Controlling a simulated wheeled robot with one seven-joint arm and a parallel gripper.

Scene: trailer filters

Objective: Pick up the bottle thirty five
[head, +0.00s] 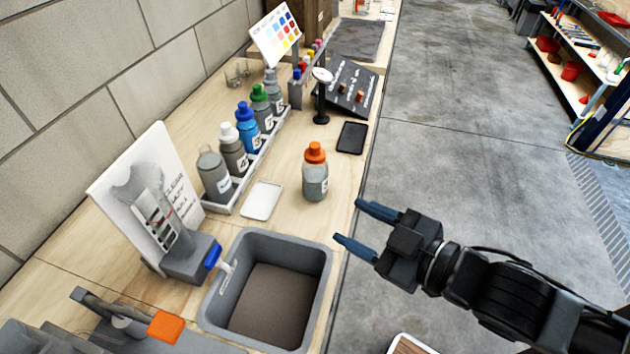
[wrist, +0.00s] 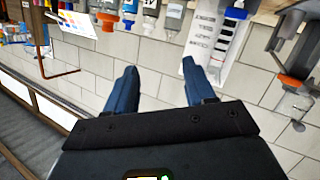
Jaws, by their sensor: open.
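A grey bottle with an orange cap (head: 315,172) stands upright by itself on the wooden counter in the head view. Its label is turned partly away and I cannot read its number. A row of bottles stands in a grey rack behind it: a grey one with a white cap (head: 232,150), a blue one (head: 247,128) and a green-capped one (head: 262,106) among several. My gripper (head: 348,221) is open and empty, to the right of and nearer than the orange-capped bottle, beside the counter edge. In the wrist view my fingers (wrist: 160,68) are apart with nothing between them.
A grey sink bin (head: 325,290) is set at the near part of the counter. A white tray (head: 262,200) and a black tray (head: 351,138) lie beside the bottle. A poster stand (head: 150,190) is at left. Open floor (head: 480,150) lies to the right.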

